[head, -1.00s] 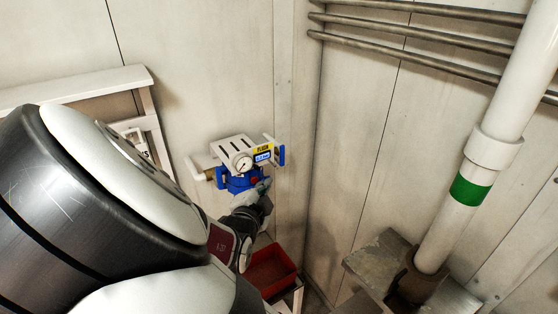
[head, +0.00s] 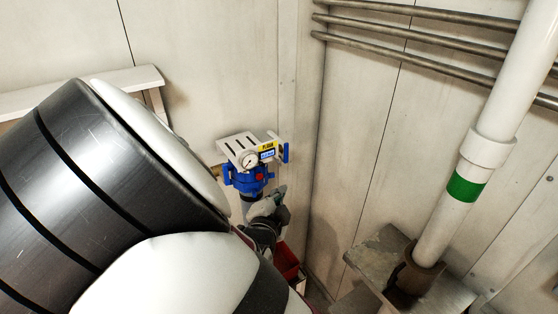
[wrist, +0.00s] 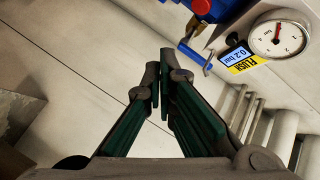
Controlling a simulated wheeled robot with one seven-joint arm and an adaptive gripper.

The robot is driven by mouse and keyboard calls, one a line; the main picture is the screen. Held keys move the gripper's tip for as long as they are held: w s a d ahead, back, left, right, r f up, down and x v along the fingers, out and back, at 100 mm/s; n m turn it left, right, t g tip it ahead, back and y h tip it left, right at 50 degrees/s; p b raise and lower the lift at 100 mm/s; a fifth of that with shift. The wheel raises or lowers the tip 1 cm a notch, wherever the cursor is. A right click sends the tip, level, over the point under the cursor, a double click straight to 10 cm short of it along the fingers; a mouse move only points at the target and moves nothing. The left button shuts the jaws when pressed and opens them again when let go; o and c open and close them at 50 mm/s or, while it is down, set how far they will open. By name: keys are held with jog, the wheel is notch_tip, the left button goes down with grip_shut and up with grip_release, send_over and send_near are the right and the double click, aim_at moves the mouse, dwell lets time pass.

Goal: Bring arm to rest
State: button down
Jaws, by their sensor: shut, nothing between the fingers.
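My gripper (head: 281,192) is shut and empty, just below and right of a blue filter unit (head: 247,178) on the wall. In the wrist view, my gripper (wrist: 161,72) has its two green-lined fingers meeting near the tips, with nothing between them. My arm's large grey and white links fill the left and lower left of the head view and hide part of the wall. The gripper looks apart from the blue unit.
The unit has a round gauge (wrist: 279,38), a yellow "FLUSH" label (wrist: 247,64) and a blue valve handle (wrist: 195,57). A red bin (head: 287,262) is below. A white pipe (head: 447,215) stands at right. Bare wall lies between.

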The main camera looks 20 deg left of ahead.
jog(key=d+r+n+g+y+b, duration=0.2)
jog(key=d+r+n+g, duration=0.2)
jog(key=d+r+g, duration=0.75)
jog(key=s+d+r+n+t+h, duration=0.1)
jog(key=s+d+r+n, duration=0.2)
jog(key=s+d, duration=0.7)
jog(key=s+d+r+n+h+b, duration=0.1)
jog(key=s+d+r+n+h, duration=0.1)
jog(key=s+d, duration=0.8)
jog(key=d+r+n, duration=0.1)
jog(key=d+r, duration=0.1)
jog(key=d, duration=0.2)
jog(key=shift+d+r+n+t, duration=0.25)
jog(key=shift+d+n+t, duration=0.05)
jog(key=shift+t, duration=0.05)
